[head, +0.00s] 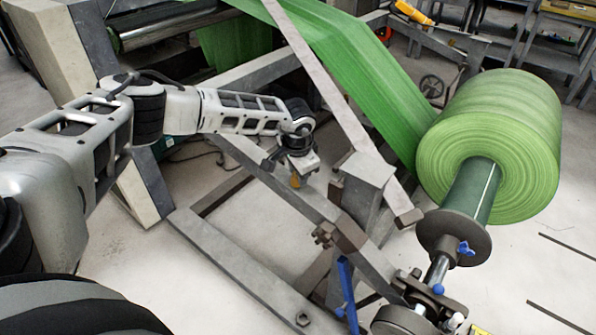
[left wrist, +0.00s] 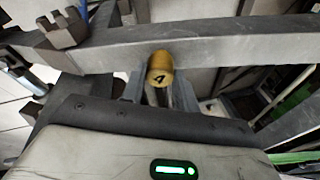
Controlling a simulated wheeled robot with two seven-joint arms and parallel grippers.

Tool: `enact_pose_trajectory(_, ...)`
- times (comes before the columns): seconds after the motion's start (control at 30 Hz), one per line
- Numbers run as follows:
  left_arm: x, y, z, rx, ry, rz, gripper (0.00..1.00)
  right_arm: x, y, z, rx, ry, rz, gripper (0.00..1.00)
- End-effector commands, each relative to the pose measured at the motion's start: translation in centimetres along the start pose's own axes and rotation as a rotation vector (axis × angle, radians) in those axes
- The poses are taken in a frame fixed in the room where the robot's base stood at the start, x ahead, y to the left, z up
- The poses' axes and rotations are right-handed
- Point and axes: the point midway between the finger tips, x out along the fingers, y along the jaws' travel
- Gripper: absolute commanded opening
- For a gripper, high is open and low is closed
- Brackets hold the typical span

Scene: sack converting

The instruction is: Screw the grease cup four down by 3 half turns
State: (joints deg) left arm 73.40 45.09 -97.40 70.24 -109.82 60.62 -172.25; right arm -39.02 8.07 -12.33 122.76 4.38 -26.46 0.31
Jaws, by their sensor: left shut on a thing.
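Grease cup four (left wrist: 160,70) is a small brass cylinder with a black 4 on its end, against the grey steel beam of the unwind frame in the left wrist view. In the head view only a small yellow-brown bit of the cup (head: 295,181) shows under my gripper. My left gripper (head: 294,170) reaches down to the cup beside the beam and is shut on it; the fingers' grip is mostly hidden by the wrist body. My right gripper is not in view.
The grey frame beam (head: 262,180) runs diagonally just below the gripper. A slanted steel bar (head: 318,70) rises close to its right. A large green fabric roll (head: 500,140) sits on a shaft at the right. Blue clamp handles (head: 347,290) stand at the front.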

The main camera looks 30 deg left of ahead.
Motion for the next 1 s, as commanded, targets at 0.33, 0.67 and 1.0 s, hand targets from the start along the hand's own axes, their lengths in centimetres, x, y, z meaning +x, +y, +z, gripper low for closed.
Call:
enact_pose_trajectory(0.33, 0.0, -0.1, 0.0, -0.001, 0.000, -0.001, 0.52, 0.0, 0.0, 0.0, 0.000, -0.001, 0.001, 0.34)
enact_pose_trajectory(0.67, -0.8, -0.1, -0.1, -0.001, 0.002, -0.001, 0.52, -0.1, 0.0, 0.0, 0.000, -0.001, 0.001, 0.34)
enact_pose_trajectory(1.0, -8.0, -0.1, -0.1, -0.001, 0.005, -0.002, 0.52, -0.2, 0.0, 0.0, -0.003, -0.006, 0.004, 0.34)
